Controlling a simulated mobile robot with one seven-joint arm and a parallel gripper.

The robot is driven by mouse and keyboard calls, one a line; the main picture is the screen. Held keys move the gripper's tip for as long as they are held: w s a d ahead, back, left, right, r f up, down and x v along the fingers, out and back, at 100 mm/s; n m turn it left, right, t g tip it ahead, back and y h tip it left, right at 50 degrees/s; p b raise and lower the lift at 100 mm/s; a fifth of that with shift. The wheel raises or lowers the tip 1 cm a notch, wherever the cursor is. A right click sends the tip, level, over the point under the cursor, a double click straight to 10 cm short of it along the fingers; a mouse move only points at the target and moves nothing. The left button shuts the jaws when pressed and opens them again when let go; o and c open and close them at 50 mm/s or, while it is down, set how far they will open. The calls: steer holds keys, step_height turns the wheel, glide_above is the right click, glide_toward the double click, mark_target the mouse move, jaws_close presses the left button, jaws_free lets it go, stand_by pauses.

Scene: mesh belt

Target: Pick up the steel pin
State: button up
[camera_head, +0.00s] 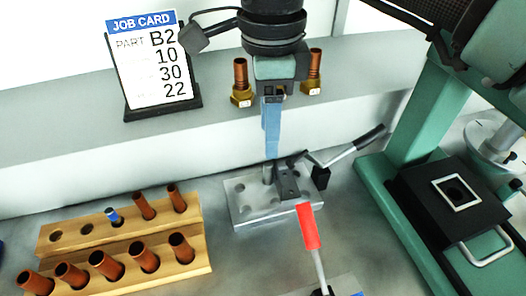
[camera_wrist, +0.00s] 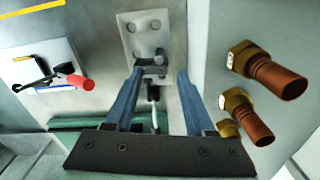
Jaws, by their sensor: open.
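What looks like the steel pin (camera_head: 268,174) is a short grey upright cylinder at the metal fixture block (camera_head: 246,207), beside the dark clamp piece. My gripper (camera_head: 272,156) points down just above it, its blue fingers overlapping in this view. In the wrist view the two blue fingers of my gripper (camera_wrist: 160,74) are spread apart, with the clamp arm (camera_wrist: 153,95) showing between them. The fixture block (camera_wrist: 144,28) with its round holes lies beyond the fingertips. I cannot pick out the pin clearly in the wrist view.
A toggle clamp's dark handle (camera_head: 369,138) rises right of the fixture. A red-handled clamp (camera_head: 308,228) stands in front. A wooden rack (camera_head: 190,228) with copper tubes is at left, a green press (camera_head: 395,195) at right. Brass fittings (camera_head: 241,97) and a job card (camera_head: 155,70) stand behind.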

mark_target(268, 164)
step_height(268, 164, down, 9)
steer(key=shift+s+f+b, duration=0.1)
steer(key=shift+b, duration=0.35)
steer(key=shift+c, duration=0.3)
jaws_close()
stand_by(1.1)
